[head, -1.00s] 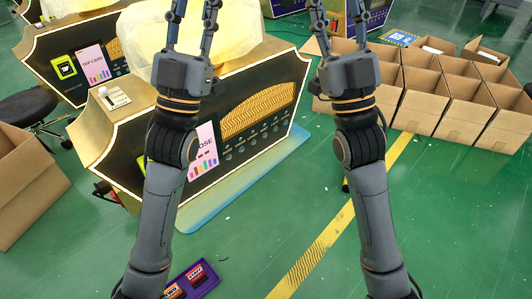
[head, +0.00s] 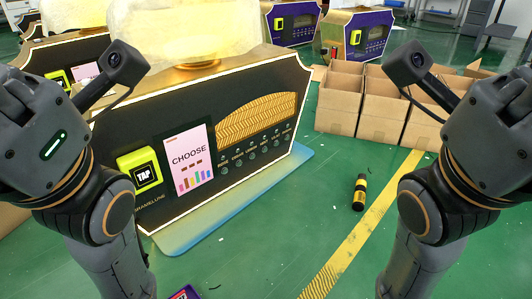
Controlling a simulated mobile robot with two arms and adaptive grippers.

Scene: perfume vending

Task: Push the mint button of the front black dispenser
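The front black dispenser (head: 190,120) stands at the left centre, with a gold edge and a lit rim. Its face has a wavy gold panel (head: 255,120) and below it a row of small round buttons (head: 251,157) with tiny labels. I cannot read which one is mint. A yellow TAP reader (head: 146,175) and a pink CHOOSE screen (head: 188,160) sit left of the buttons. My two forearms and wrist cameras rise at the left and right edges, apart from the buttons. The fingers of both grippers are outside the picture.
Open cardboard boxes (head: 340,105) stand at the right back. A black and yellow cylinder (head: 359,193) is on the green floor near a yellow line (head: 375,220). Purple dispensers (head: 355,40) stand behind. A purple item (head: 185,293) shows at the bottom edge. The floor before the dispenser is mostly clear.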

